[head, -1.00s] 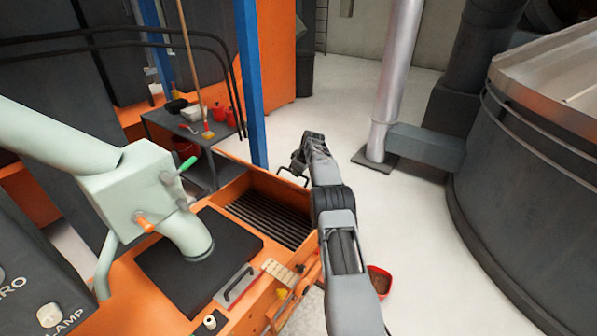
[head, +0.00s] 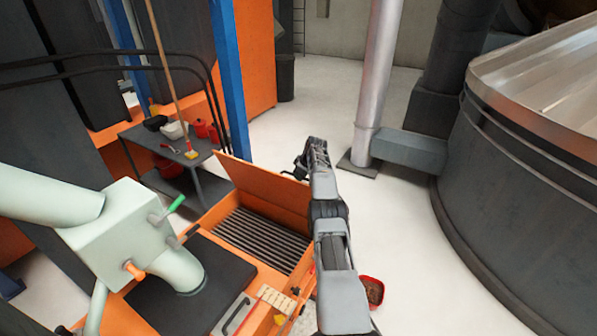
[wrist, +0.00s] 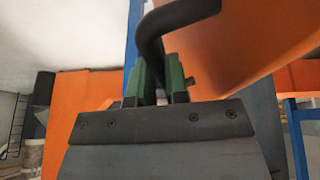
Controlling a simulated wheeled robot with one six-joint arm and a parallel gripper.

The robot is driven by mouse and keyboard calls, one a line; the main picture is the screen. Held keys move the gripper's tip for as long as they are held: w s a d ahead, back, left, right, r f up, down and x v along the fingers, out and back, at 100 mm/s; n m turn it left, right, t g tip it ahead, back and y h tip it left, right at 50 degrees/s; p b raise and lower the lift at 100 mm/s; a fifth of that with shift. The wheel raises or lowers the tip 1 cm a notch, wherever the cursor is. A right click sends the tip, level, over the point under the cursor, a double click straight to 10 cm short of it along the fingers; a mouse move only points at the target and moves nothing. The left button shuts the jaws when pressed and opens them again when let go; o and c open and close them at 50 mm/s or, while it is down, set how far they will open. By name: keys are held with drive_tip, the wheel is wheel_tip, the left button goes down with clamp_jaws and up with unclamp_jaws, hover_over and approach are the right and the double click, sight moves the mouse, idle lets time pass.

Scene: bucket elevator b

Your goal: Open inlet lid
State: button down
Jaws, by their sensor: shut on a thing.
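The orange inlet lid (head: 265,182) stands raised at the far edge of the orange inlet box, and the dark slatted grate (head: 262,238) under it is uncovered. My gripper (head: 299,168) is at the lid's outer, right side, partly hidden by my own arm. In the wrist view, my gripper (wrist: 160,82), with green finger pads, is shut on a dark bent handle (wrist: 165,28). The lid's orange panel (wrist: 255,45) slants across the upper right of that view. The lid's hinges cannot be made out.
A pale green pipe joint (head: 120,240) stands on the box left of the grate. A blue post (head: 228,85) and a dark tool bench (head: 165,150) are behind the lid. A silver pipe (head: 377,90) and large round tank (head: 520,180) stand right.

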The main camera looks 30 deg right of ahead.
drive_tip(key=shift+f, duration=0.45)
drive_tip(key=c, duration=1.3)
unclamp_jaws()
drive_tip(key=shift+w+d+f, duration=0.1)
drive_tip(key=shift+o, duration=0.9)
drive_tip(key=shift+r, duration=0.25)
drive_tip(key=shift+d+r+b, duration=0.1)
drive_tip(key=shift+b, duration=0.8)
drive_tip(key=shift+r+b, duration=0.15)
drive_tip(key=shift+b, duration=0.55)
drive_tip(key=s+r+b, duration=0.1)
drive_tip(key=b, duration=0.2)
drive_tip(key=shift+d, duration=0.15)
drive_tip(key=b+v, duration=0.1)
drive_tip(key=v, duration=1.1)
drive_tip(key=shift+w, duration=0.2)
drive_tip(key=shift+r, duration=0.1)
